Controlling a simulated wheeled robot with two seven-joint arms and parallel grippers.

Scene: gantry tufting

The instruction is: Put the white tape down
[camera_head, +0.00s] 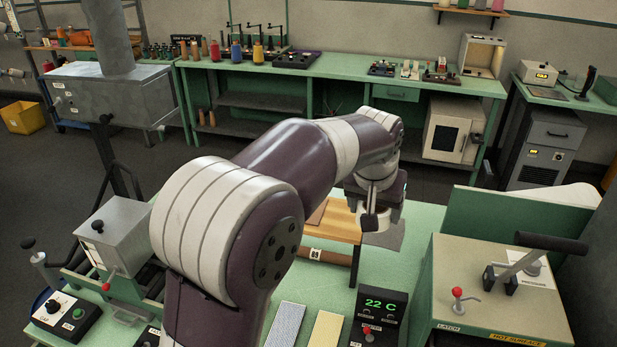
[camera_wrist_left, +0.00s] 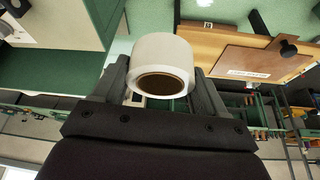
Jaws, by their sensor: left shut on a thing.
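My left gripper (camera_wrist_left: 160,85) is shut on the white tape (camera_wrist_left: 165,50), a wide white roll with a brown core. The roll sits between the two dark fingers in the left wrist view. In the head view my left arm reaches over the green table, and the left gripper (camera_head: 372,212) is above a grey patch (camera_head: 390,238) beside a wooden board. The roll shows only partly there, behind the fingers. Whether it touches the surface below I cannot tell. My right gripper is not in view.
A wooden board (camera_head: 338,222) stands left of the gripper. A heat press (camera_head: 500,290) with a lever stands at the right. A display box (camera_head: 380,318) reading 22 C and two flat strips (camera_head: 326,330) lie at the front. Green table (camera_head: 425,222) shows bare right of the gripper.

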